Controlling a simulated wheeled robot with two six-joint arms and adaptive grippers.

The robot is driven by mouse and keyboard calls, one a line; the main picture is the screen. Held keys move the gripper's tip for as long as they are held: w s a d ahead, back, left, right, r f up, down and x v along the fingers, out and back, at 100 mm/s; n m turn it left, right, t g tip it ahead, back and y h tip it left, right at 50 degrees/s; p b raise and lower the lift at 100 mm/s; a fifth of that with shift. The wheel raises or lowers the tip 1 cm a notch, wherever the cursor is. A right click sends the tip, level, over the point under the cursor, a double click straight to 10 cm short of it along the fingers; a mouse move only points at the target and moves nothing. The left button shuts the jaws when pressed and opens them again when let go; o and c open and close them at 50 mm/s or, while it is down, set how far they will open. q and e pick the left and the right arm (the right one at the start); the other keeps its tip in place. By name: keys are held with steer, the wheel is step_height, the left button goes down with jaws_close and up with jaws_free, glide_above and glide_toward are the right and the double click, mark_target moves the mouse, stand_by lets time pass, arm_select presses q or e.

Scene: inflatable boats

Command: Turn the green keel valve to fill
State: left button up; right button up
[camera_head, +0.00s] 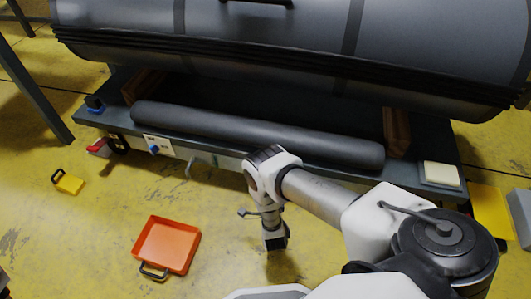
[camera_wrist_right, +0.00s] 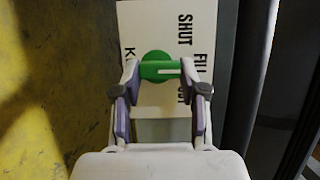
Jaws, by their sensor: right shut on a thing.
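In the right wrist view, the green valve (camera_wrist_right: 158,57) has a round base and a bar handle with a white line. The line lies on the right part of the bar and points toward the printed word FILL. The valve sits on a white plate (camera_wrist_right: 160,108) that also reads SHUT; other lettering is partly covered. My right gripper (camera_wrist_right: 162,74) is shut on the bar, one finger at each end. In the head view the green valve cannot be made out, and my right arm covers part of the bench front. My left gripper is not in view.
A dark bench (camera_head: 215,138) carries a grey roll (camera_head: 250,132) below a large grey boat tube (camera_head: 270,35). A blue valve (camera_head: 154,149) and a red one (camera_head: 98,146) are at its left. An orange tray (camera_head: 168,245) and a yellow item (camera_head: 69,183) lie on the floor.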

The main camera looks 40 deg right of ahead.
steer(key=o, duration=1.1)
steer(key=shift+w, duration=0.1)
steer(key=shift+o, duration=0.2)
steer(key=v, duration=0.7)
steer(key=shift+s, duration=0.25)
